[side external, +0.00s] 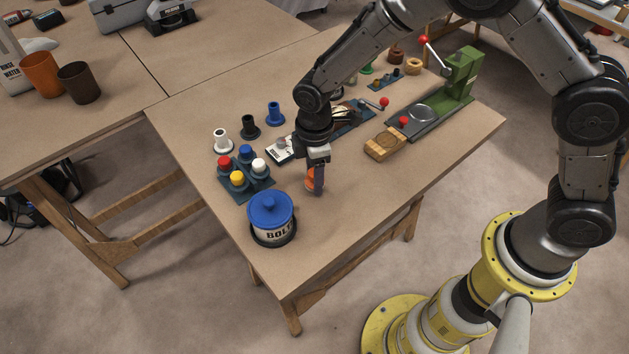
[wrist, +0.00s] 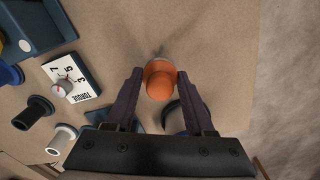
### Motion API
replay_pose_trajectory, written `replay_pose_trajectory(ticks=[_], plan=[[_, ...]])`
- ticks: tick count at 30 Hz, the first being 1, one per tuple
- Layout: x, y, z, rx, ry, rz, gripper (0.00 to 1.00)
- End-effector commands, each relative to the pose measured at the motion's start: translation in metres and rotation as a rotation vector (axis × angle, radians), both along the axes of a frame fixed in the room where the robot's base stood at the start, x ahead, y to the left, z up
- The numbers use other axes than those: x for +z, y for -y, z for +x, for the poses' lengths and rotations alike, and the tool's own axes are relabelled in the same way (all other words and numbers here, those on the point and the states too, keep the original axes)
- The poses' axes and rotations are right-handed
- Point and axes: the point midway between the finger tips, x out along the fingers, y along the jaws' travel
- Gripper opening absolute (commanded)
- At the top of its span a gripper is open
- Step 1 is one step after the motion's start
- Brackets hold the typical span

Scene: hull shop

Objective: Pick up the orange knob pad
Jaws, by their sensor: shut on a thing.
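The orange knob pad (wrist: 159,80) is a small round orange piece with a paler top, seen between my gripper's fingertips in the wrist view. I cannot tell whether the pad touches the table.
A tin with a blue lid (side external: 270,212) stands at the front corner. A rack of coloured caps (side external: 247,178) and a torque dial panel (wrist: 70,80) are to the left. A wooden block (side external: 384,145) and a green press (side external: 461,75) stand to the right. Bare tabletop lies around the gripper.

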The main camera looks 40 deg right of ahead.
Motion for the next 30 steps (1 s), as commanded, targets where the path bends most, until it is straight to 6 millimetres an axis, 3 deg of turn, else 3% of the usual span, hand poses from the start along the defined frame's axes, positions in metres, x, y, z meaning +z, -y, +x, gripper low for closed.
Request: replay_pose_trajectory(ticks=[9, 19, 30], plan=[[0.066, 0.022, -0.050, 0.000, 0.005, 0.002, 0.00], [0.091, 0.047, -0.108, 0.000, 0.002, 0.001, 0.00], [0.100, 0.056, -0.128, 0.000, 0.000, 0.000, 0.00]])
